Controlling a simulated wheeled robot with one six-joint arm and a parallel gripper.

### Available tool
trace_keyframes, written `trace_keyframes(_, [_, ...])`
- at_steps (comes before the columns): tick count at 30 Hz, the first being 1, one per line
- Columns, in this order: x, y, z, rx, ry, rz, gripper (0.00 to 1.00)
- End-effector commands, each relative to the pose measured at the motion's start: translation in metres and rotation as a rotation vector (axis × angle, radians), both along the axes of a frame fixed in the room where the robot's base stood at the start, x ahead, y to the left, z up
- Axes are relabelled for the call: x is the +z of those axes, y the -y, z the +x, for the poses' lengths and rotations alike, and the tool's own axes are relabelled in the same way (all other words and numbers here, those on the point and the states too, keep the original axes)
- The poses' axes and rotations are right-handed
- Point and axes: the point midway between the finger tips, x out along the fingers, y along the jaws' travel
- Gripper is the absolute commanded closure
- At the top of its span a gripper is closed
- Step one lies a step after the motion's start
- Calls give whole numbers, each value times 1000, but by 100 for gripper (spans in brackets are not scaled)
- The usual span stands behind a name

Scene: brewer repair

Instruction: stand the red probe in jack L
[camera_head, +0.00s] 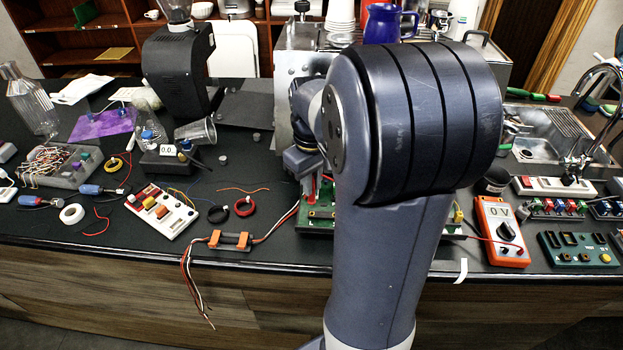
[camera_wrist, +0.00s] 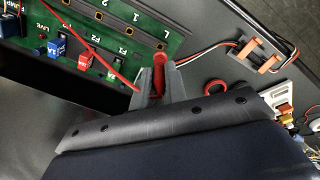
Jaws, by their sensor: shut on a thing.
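My gripper (camera_wrist: 158,82) is shut on the red probe (camera_wrist: 158,76) in the wrist view. The probe's end shows between the fingers, close to jack L (camera_wrist: 159,46) on the green board (camera_wrist: 125,38). I cannot tell whether its tip touches or enters the jack. The "L" label lies just beyond that jack, near the board's edge. In the head view the green board (camera_head: 318,222) is mostly hidden behind my arm, and the gripper's fingers are not clear there. A thin red lead (camera_wrist: 85,42) crosses the board in the wrist view.
An orange multimeter (camera_head: 489,215) reading 0 V lies right of my arm. An orange wire connector (camera_head: 230,240) with loose wires sits left of the board. A white switch panel (camera_head: 162,210) and red and black rings (camera_head: 244,207) lie further left. Blue and red blocks (camera_wrist: 57,48) stand on the board.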

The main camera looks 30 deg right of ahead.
Motion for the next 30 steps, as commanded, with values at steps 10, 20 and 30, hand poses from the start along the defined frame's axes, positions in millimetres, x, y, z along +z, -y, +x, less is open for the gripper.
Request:
trace_keyframes(10, [-26,0,0,0,0,0,100])
trace_keyframes(20, [-27,0,-1,0,0,0,100])
trace_keyframes(30, [-28,0,-1,0,0,0,100])
